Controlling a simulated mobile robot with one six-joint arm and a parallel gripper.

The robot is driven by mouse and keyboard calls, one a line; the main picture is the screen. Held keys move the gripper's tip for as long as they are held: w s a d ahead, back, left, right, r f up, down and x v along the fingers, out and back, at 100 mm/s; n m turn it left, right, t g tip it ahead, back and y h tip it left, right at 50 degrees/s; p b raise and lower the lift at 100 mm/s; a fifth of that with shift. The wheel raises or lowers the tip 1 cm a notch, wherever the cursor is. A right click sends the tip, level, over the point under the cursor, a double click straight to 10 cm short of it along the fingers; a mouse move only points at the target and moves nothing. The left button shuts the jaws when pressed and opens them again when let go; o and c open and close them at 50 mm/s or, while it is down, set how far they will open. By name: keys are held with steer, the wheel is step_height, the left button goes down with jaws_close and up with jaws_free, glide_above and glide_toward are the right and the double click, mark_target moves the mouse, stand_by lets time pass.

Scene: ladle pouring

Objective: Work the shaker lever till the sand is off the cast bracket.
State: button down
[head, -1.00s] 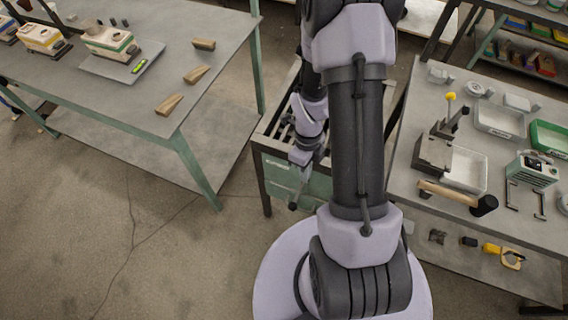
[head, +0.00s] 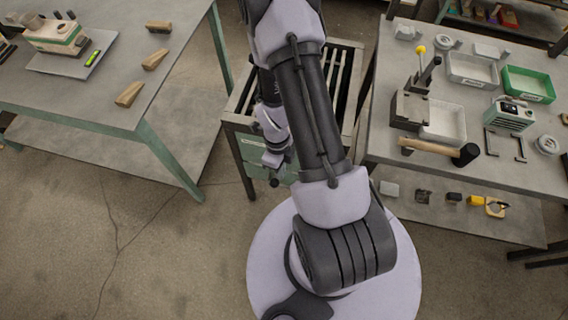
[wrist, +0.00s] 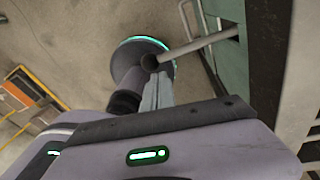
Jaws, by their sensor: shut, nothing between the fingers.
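The shaker appears to be the green cabinet (head: 250,148) with a barred top between the two tables. In the wrist view, a grey rod (wrist: 205,42), seemingly its lever, sticks out from the green cabinet side (wrist: 226,10) and ends in a dark knob (wrist: 150,62). The knob (head: 274,182) also seems to show in the head view, just below my wrist. My gripper (wrist: 155,80) is shut and empty, its fingers close to the knob; I cannot tell whether they touch. I cannot make out the cast bracket or sand; my arm covers part of the barred top (head: 340,75).
The left table (head: 90,95) holds wooden wedges (head: 130,94). Open floor (head: 150,250) lies at the front left.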

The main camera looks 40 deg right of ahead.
steer(key=shift+w+a+f, duration=0.1)
steer(key=shift+a+f, duration=0.3)
steer(key=shift+f, duration=0.15)
